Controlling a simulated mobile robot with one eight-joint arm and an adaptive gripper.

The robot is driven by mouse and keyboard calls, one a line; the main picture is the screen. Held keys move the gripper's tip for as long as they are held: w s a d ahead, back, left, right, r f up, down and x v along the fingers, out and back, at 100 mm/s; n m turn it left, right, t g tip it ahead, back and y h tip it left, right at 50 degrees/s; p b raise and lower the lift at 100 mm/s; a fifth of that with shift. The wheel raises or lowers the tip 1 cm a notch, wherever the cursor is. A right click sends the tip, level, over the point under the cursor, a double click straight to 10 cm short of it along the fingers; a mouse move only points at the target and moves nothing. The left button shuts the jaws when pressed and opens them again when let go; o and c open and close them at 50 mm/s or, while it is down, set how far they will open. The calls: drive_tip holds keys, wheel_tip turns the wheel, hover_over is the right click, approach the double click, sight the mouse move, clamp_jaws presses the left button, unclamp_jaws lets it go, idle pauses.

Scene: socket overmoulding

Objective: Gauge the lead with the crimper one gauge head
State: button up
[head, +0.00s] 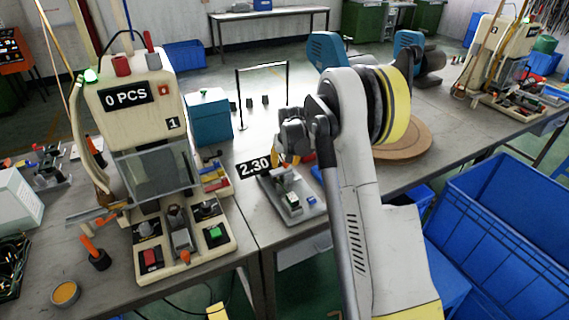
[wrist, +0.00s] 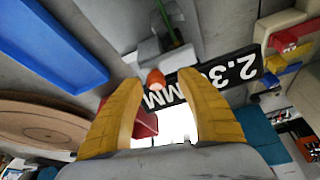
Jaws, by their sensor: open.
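The gauge stand (head: 292,203), a grey plate with a small metal fixture, sits on the bench right of crimper one (head: 140,110). Its black display (head: 255,167) reads 2.30, and in the wrist view the display (wrist: 230,72) shows 2.3 and MM. My gripper (head: 283,160) is above the back of the stand. In the wrist view my gripper (wrist: 159,80) has its two yellow fingers apart. An orange rounded tip (wrist: 155,78) shows between the fingertips, with no clear contact. I cannot make out the lead for certain.
Crimper one's counter reads 0 PCS. A teal box (head: 209,117) and a thin black frame (head: 263,95) stand behind the gauge. A round brown board (head: 405,138) lies to the right. Blue crates (head: 500,230) fill the right side below the bench.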

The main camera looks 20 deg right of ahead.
drive_tip(key=v, duration=1.1)
drive_tip(key=shift+s+r, duration=0.25)
drive_tip(key=shift+a, duration=0.1)
drive_tip(key=s+a+r+n+t, duration=0.1)
drive_tip(key=s+a+r, duration=0.35)
drive_tip(key=s, duration=0.25)
drive_tip(key=s+a+r, duration=0.4)
drive_tip(key=s+r, duration=0.2)
drive_tip(key=s, duration=0.1)
drive_tip(key=s+a+f+t, duration=0.1)
drive_tip(key=s+a, duration=0.2)
drive_tip(key=s, duration=0.7)
drive_tip(key=s+a+f+n+t+y, duration=0.1)
drive_tip(key=s+a, duration=0.3)
drive_tip(key=s, duration=0.6)
drive_tip(key=shift+f+n, duration=0.3)
drive_tip(key=shift+f, duration=0.2)
drive_tip(key=shift+s+a, duration=0.1)
drive_tip(key=shift+a, duration=0.05)
